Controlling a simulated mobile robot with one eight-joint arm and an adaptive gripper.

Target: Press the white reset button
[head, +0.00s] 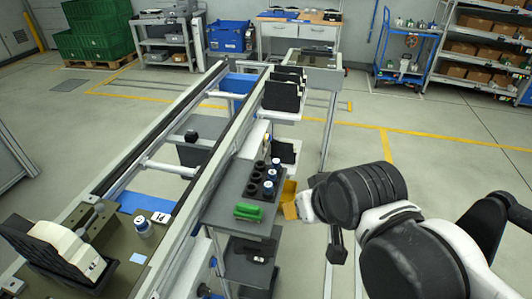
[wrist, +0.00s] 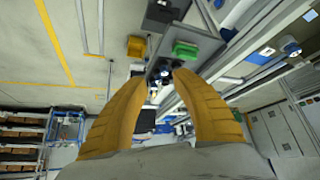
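I cannot clearly pick out a white reset button in either view. My gripper (wrist: 160,78) shows in the wrist view as two yellow fingers, apart, with nothing seen held between them. Beyond the fingertips are a green-handled object (wrist: 184,50) and small dark and white round pieces (wrist: 164,73), seen at a distance. In the head view my arm reaches in from the right, beside the grey side shelf (head: 226,207). The fingers cannot be clearly told there. A small white box (head: 254,138) stands beside the conveyor, its face too small to read.
The side shelf carries the green-handled object (head: 248,212) and a dark holder with round white-topped pieces (head: 268,188). A yellow bin (wrist: 137,46) is beside it. Floor (head: 430,165) to the right is open.

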